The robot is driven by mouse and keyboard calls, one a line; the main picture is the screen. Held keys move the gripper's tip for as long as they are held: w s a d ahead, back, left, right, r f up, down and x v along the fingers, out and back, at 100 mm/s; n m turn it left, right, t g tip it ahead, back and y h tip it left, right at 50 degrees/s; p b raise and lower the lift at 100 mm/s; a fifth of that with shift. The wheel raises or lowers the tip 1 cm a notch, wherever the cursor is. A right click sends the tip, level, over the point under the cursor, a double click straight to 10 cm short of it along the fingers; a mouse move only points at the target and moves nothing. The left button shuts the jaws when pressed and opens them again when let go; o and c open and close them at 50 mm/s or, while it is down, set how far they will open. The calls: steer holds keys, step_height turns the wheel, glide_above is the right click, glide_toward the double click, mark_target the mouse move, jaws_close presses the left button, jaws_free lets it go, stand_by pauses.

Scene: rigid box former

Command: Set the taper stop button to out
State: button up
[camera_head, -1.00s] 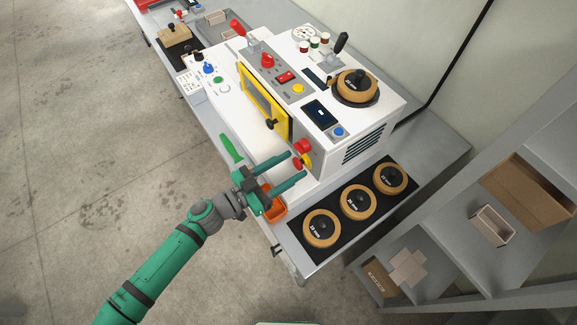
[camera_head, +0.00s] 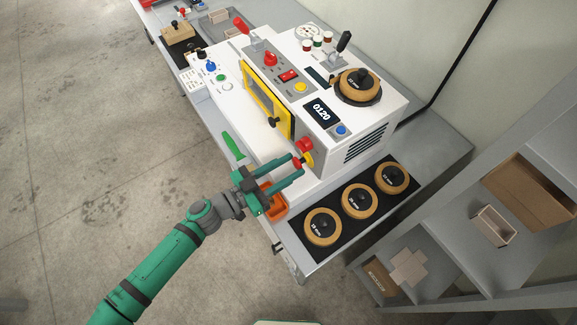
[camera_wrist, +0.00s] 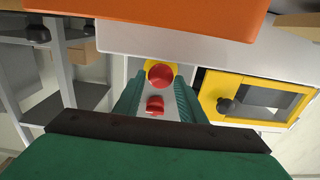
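On the front end of the white machine (camera_head: 347,124) are a red mushroom button (camera_head: 305,145) and, below it, a smaller red knob (camera_head: 297,163). I cannot tell by a label which is the taper stop button. The wrist view shows the mushroom button (camera_wrist: 160,74) on a yellow round base and the red knob (camera_wrist: 156,104) nearer to me. My gripper (camera_head: 299,165) is open, its two green fingers pointing at this end face. In the wrist view the fingers stand on either side of the red knob, with gaps; contact is not visible.
An orange bin (camera_head: 274,203) sits just below my gripper. A yellow-framed door (camera_head: 268,101) with a black knob is beside the buttons. Several wooden discs lie on a black mat (camera_head: 342,212) at the right.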

steer(key=shift+o, duration=0.8)
steer(key=shift+s+a, duration=0.1)
steer(key=shift+a, duration=0.1)
steer(key=v, duration=0.9)
steer(key=shift+a, duration=0.15)
steer(key=shift+s+a, duration=0.4)
